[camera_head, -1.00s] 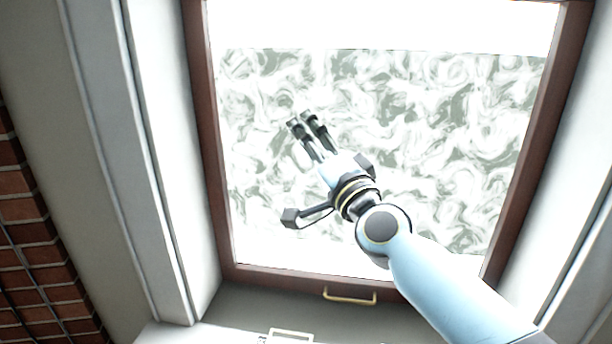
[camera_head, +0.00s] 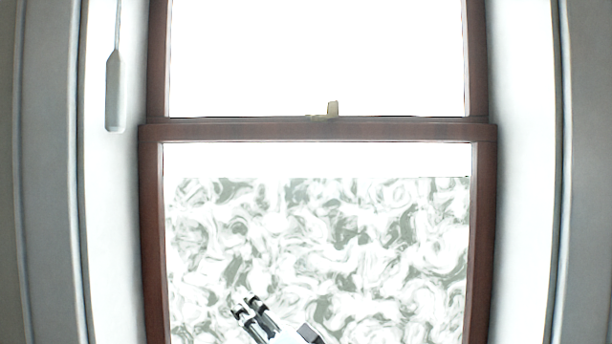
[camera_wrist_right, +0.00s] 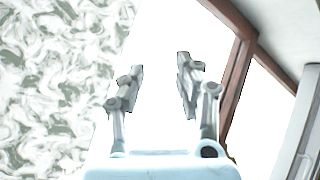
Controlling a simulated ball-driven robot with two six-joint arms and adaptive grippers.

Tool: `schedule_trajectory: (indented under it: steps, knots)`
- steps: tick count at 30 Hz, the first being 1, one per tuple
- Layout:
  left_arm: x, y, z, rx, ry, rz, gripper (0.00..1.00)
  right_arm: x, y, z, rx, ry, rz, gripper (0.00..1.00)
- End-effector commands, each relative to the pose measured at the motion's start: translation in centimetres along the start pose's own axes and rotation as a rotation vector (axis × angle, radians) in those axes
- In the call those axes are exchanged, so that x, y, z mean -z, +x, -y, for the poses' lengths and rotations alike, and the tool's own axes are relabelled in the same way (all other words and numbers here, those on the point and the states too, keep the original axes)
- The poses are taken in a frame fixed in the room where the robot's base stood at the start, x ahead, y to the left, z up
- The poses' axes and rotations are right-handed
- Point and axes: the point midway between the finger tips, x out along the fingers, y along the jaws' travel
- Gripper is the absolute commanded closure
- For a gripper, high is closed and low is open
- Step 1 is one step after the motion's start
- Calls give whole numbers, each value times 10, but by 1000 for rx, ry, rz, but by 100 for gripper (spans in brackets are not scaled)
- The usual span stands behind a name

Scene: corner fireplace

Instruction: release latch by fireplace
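A small brass-coloured latch (camera_head: 332,110) stands on the meeting rail of a brown-framed sash window (camera_head: 310,131), near the middle of the head view. My right gripper (camera_head: 245,305) is low in the head view, in front of the patterned lower pane and well below the latch. Its fingers are apart with nothing between them, as the right wrist view (camera_wrist_right: 160,75) also shows. The latch does not show in the right wrist view. My left gripper is not in view.
White window reveals (camera_head: 525,170) flank the frame on both sides. A grey hanging pull (camera_head: 115,95) on a cord is at the upper left. The space between my right gripper and the latch looks clear.

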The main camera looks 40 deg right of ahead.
Motion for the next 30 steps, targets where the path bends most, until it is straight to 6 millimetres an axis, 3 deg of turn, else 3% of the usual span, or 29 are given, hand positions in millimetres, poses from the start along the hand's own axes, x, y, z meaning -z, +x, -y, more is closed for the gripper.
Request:
schedule_trajectory:
  steps: [6,11,17,21,26,30]
  knots:
    - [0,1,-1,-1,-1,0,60,-22,0,6,0,152,172,66]
    - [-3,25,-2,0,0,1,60,7,22,19,72,115,339,66]
    - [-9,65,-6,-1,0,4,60,74,48,50,133,-77,486,66]
    - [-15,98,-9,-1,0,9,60,137,51,81,127,-281,530,66]
    - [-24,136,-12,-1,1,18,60,212,33,121,72,-533,495,66]
    - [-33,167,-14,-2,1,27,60,274,0,157,8,-742,393,66]
